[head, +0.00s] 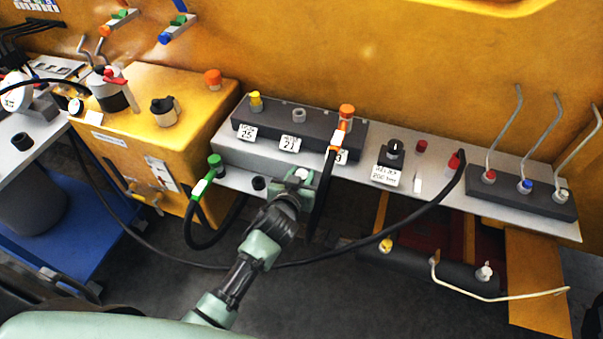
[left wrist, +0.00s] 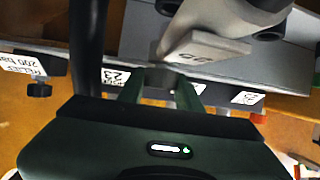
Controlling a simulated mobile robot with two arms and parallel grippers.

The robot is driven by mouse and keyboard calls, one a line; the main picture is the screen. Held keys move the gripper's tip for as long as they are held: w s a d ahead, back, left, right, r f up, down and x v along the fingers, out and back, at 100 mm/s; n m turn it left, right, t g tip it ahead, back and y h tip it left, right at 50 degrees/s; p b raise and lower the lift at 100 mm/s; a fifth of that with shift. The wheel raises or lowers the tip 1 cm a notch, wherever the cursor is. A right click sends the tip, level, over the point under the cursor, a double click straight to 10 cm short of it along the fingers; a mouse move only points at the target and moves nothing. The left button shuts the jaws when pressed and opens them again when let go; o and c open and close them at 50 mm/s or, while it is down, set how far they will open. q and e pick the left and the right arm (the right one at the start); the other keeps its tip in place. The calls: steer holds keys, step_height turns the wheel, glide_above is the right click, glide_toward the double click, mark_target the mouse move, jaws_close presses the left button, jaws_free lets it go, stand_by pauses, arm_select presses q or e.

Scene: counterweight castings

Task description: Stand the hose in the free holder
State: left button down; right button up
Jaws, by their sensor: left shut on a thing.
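My left gripper (head: 300,186) is shut on a pale grey hose end (head: 301,173) with a light tag, in front of the labelled grey block. In the left wrist view the gripper's green fingers (left wrist: 160,88) close at the tagged grey piece (left wrist: 230,20); the tag's text is unclear. The hose's run below is hidden by my arm. A short dark ring holder (head: 258,183) stands empty to the left of the gripper. A green-ended hose (head: 215,165) stands further left. An orange-ended hose (head: 338,138) hangs just right of the gripper. My right gripper is not in view.
The block (head: 225,148) carries yellow, grey and orange caps. A relief knob (head: 394,150) and a red-ended black hose (head: 455,163) lie right of it; that hose sags across the front below my gripper. Three levers (head: 525,150) stand far right. A yellow tank (head: 150,85) is at left.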

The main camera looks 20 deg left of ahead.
arm_select(q)
steer(key=shift+f, duration=0.2)
stand_by(0.4)
stand_by(0.7)
stand_by(0.4)
steer(key=shift+f+b, duration=1.15)
steer(key=shift+f, duration=0.6)
steer(key=c, duration=0.9)
jaws_free()
steer(key=shift+c, duration=0.2)
steer(key=shift+o, duration=0.3)
steer(key=shift+s, duration=0.1)
